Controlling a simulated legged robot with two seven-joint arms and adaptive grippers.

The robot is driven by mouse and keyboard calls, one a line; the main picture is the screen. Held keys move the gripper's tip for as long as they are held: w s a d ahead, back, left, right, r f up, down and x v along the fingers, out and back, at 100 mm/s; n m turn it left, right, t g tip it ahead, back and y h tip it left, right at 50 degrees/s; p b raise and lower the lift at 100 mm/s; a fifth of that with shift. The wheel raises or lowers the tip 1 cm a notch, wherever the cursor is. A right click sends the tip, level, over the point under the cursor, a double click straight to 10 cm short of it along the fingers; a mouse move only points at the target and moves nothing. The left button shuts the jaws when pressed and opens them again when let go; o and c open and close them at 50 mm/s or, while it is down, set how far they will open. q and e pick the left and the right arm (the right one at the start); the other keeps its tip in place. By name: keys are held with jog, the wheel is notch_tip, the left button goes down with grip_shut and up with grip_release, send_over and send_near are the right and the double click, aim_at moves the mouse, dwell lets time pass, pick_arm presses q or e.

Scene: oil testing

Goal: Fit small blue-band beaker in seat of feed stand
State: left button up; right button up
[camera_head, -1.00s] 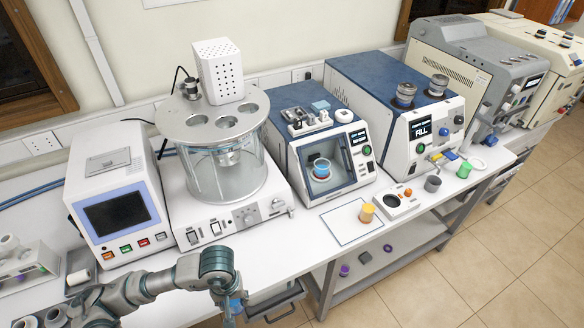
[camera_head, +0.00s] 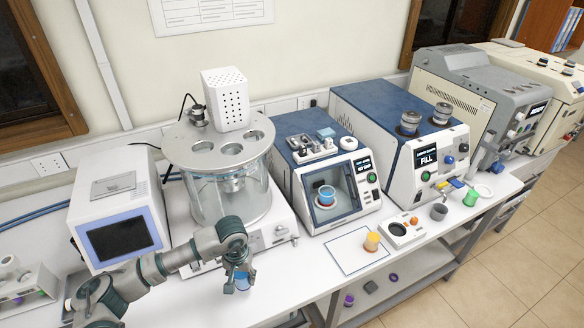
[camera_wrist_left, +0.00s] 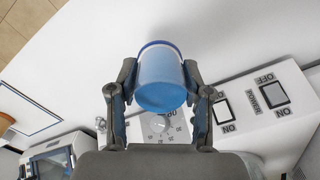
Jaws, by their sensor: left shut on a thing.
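My left gripper (camera_head: 240,268) is shut on a small blue beaker (camera_head: 242,283), held in front of the glass-bath machine. In the left wrist view the beaker (camera_wrist_left: 161,78) sits between the two fingers of the gripper (camera_wrist_left: 160,92), with its closed-looking blue face toward the camera. I cannot tell for sure which fixture is the feed stand. A low white-and-black stand with a round seat (camera_head: 399,229) is on the bench to the right, well apart from the gripper. My right gripper is not in view.
Another blue-banded cup (camera_head: 326,195) is inside the blue-topped chamber (camera_head: 294,147). A yellow cup (camera_head: 372,241) is on a marked white square (camera_head: 350,256). A grey cup (camera_head: 438,211) and green cup (camera_head: 470,198) are farther right. The bath machine's front panel (camera_head: 268,239) is close behind the gripper.

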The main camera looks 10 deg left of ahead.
pick_arm(q)
jog(key=shift+n, duration=0.4)
jog(key=s, duration=0.2)
jog(key=s+d+p, duration=0.1)
jog(key=s, duration=0.4)
jog(key=shift+s+d+f+p, duration=0.25)
jog(key=shift+s+f+p, duration=0.05)
jog(key=shift+s+f, duration=0.1)
jog(key=s+r+n+p, duration=0.1)
jog(key=s+n+p, duration=0.1)
jog(key=s, duration=0.8)
jog(key=w+a+p, duration=0.1)
jog(key=w+a, duration=0.1)
jog(key=w, duration=0.2)
jog(key=w+a+f+p, duration=0.1)
jog(key=w+a, duration=0.2)
jog(key=w, duration=0.1)
jog(key=w+a+p, duration=0.1)
jog(key=w+a, duration=0.2)
jog(key=w, duration=0.2)
jog(key=shift+f, duration=0.25)
notch_tip(320, 180, down, 3)
jog(key=shift+r+p, duration=0.2)
jog(key=shift+p, duration=0.4)
jog(key=shift+f, duration=0.35)
jog(key=shift+w+f, duration=0.1)
